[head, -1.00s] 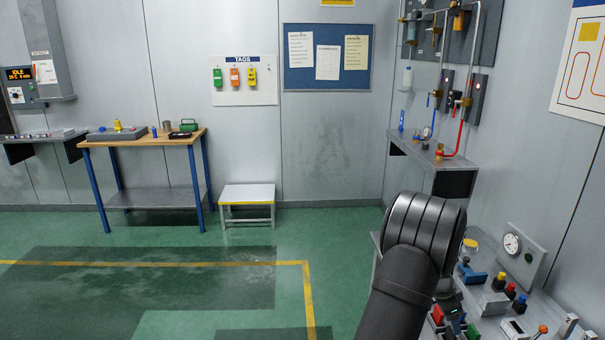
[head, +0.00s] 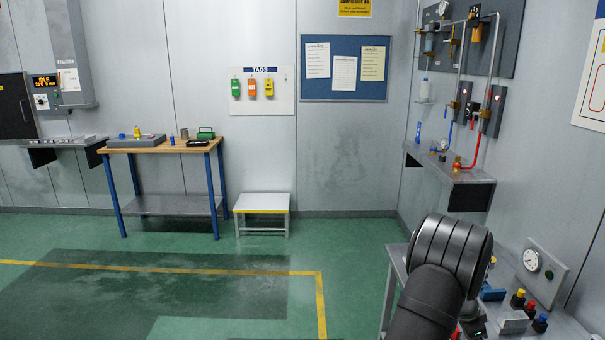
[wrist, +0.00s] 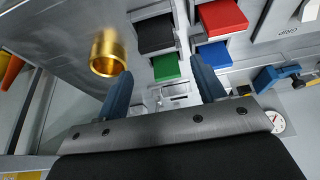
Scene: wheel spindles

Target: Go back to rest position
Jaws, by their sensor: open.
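My gripper (wrist: 162,88) shows in the wrist view with its two blue fingers apart and nothing between them. Below and beyond the fingers is the bench (wrist: 75,60) with a green block (wrist: 166,67), a black block (wrist: 156,34), a red block (wrist: 222,17) and a blue block (wrist: 214,54) in grey holders. A brass cylinder (wrist: 107,55) is just left of the left finger; I cannot tell its distance from it. In the head view my dark arm hides the gripper and part of the bench at the lower right.
The bench (head: 395,262) at the right carries a gauge (head: 531,260) and coloured buttons (head: 518,298). A wall shelf (head: 450,172) with pipes is above it. A wooden-topped table (head: 165,147) and a low step stool (head: 262,202) stand at the back. The green floor between is clear.

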